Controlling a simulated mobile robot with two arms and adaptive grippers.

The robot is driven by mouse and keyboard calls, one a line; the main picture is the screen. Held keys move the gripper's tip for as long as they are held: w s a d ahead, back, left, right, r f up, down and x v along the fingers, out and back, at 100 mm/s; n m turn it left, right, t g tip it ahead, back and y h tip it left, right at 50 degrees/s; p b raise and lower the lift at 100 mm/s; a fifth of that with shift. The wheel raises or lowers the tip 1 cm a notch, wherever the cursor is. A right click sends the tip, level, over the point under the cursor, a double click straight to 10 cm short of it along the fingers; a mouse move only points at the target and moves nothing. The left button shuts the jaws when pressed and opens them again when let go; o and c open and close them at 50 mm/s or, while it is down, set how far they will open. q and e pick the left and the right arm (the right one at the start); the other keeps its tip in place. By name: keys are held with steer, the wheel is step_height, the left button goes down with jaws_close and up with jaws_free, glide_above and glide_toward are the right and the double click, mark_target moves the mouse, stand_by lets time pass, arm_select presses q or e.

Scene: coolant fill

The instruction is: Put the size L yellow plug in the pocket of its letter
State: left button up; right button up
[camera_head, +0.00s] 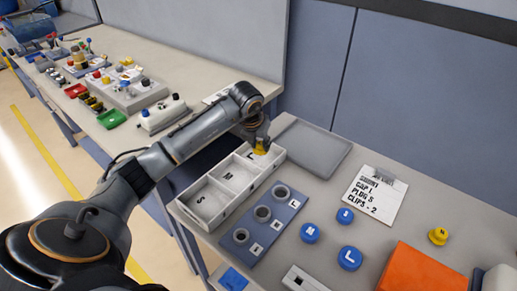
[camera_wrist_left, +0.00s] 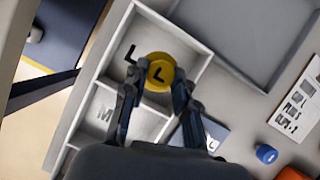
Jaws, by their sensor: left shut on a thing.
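The yellow plug (camera_head: 260,151) with a black L on its top is between the fingers of my left gripper (camera_head: 257,143). In the left wrist view the plug (camera_wrist_left: 158,70) shows from above, with the fingers of my gripper (camera_wrist_left: 157,88) closed on both sides. It is over the L pocket of the white three-pocket tray (camera_head: 185,207), at the tray's far end. The pocket's printed L shows beside the plug. I cannot tell whether the plug touches the pocket floor. The M and S pockets are empty. My right gripper is out of view.
A blue board (camera_head: 263,225) with three rings lies along the tray. Blue lettered caps (camera_head: 349,258), a small yellow plug (camera_head: 438,236), a label sheet (camera_head: 375,200) and an orange box (camera_head: 425,268) are to the right. An empty grey tray (camera_head: 312,150) lies behind.

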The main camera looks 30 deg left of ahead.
mark_target(257, 145)
arm_select(q)
steer(key=f, duration=0.1)
steer(key=f+p, duration=0.1)
steer(key=f, duration=0.1)
steer(key=shift+w+a+f, duration=0.1)
steer(key=shift+w+a, duration=0.1)
steer(key=shift+a, duration=0.15)
steer(key=shift+f, duration=0.55)
steer(key=o, duration=0.8)
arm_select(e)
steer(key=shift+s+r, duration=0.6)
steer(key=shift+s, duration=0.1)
arm_select(q)
steer(key=shift+r+p, duration=0.3)
steer(key=shift+p, duration=0.05)
steer(key=shift+s+r, duration=0.1)
steer(key=shift+r, duration=0.25)
steer(key=b+v, duration=0.2)
steer(key=v, duration=0.9)
steer(key=shift+s+d, duration=0.1)
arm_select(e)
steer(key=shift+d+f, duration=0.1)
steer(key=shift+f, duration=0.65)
